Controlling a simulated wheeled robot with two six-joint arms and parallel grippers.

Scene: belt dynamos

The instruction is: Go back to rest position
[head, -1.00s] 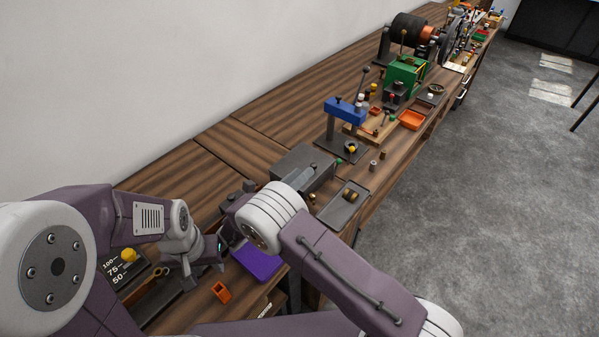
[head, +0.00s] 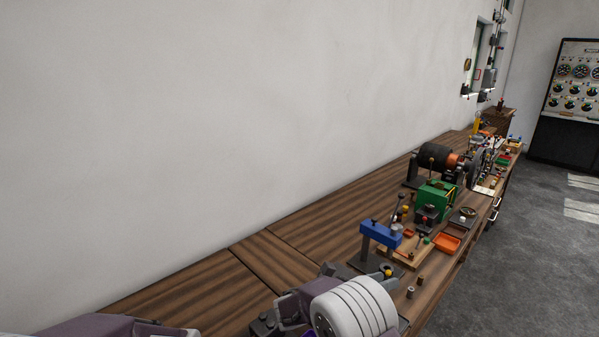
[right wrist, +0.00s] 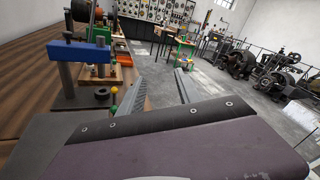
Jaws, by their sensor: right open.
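My right gripper (right wrist: 159,76) shows in the right wrist view with its two grey fingers apart and nothing between them. Floor shows beyond the fingertips. In the head view my right arm's white ringed joint is at the bottom, over the bench, and I cannot make out the fingertips there. A purple part of my arm shows at the bottom left edge. My left gripper is not in view.
The wooden bench (head: 185,288) runs along the wall. The blue-headed press (head: 381,234) stands near my right arm; it also shows at left in the right wrist view (right wrist: 78,51). Beyond it are a green machine (head: 434,201) and an orange tray (head: 446,243). Grey floor lies open to the right.

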